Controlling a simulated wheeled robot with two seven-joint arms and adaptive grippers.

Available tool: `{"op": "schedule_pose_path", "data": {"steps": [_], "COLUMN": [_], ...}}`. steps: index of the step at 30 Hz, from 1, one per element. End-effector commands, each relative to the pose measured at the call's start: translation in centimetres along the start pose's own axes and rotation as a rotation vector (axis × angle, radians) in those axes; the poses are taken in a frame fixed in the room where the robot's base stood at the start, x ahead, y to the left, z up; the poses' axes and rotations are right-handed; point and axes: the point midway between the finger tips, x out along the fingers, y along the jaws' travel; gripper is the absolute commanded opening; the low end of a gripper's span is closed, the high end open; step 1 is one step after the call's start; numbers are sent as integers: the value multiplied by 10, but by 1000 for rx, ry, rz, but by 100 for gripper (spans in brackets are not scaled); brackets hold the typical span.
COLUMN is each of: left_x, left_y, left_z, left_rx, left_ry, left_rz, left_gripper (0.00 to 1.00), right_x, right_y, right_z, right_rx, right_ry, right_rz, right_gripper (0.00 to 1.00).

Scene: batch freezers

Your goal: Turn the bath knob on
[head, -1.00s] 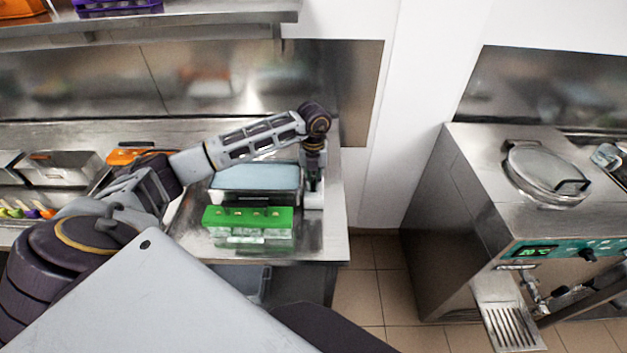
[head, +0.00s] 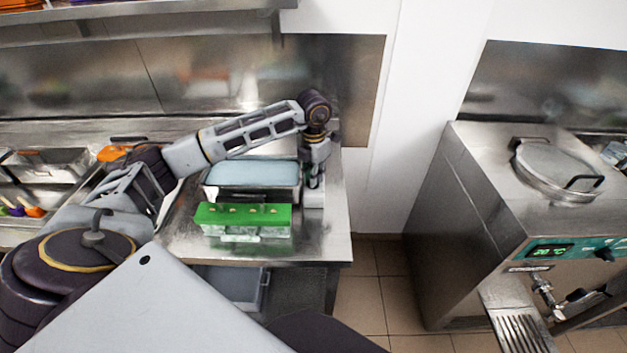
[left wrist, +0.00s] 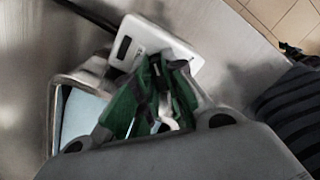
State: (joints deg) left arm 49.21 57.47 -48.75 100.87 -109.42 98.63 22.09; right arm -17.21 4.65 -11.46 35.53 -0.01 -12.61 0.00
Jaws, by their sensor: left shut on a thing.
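A black knob (head: 604,255) sits on the teal control panel of the steel machine at the right. It has a lit green display (head: 550,251) beside it. I cannot read whether this is the bath knob or how it is set. My left gripper (head: 314,186) is far from it, pointing down over the right end of the steel table. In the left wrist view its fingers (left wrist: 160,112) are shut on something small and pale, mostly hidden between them. A white device with a dark display (left wrist: 150,48) lies just beyond the fingers. My right gripper is out of view.
A green mould (head: 243,219) and a steel pan with a pale blue top (head: 252,176) stand left of the gripper. The machine (head: 432,210) has a round lid (head: 558,168). A tiled floor gap (head: 375,285) separates table and machine. A shelf (head: 140,20) hangs above.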

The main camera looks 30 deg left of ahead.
Motion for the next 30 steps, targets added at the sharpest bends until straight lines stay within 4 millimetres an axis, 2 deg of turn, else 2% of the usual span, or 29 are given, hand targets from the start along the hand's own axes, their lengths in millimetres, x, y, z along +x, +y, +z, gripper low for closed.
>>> {"op": "schedule_pose_path", "data": {"steps": [14, 17, 24, 30], "left_x": [1, 1, 0, 0], "left_y": [1, 0, 0, 0], "left_z": [1, 1, 1, 1], "left_rx": [379, 458, 636, 745], "left_ry": [-4, -4, -3, -2], "left_rz": [2, 2, 2, 2], "left_gripper": [0, 0, 0, 0], "right_x": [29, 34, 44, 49], "right_y": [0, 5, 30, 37], "right_z": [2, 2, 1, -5], "right_rx": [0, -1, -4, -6], "right_ry": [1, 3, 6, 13], "right_rz": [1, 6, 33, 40], "right_gripper": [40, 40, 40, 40]}}
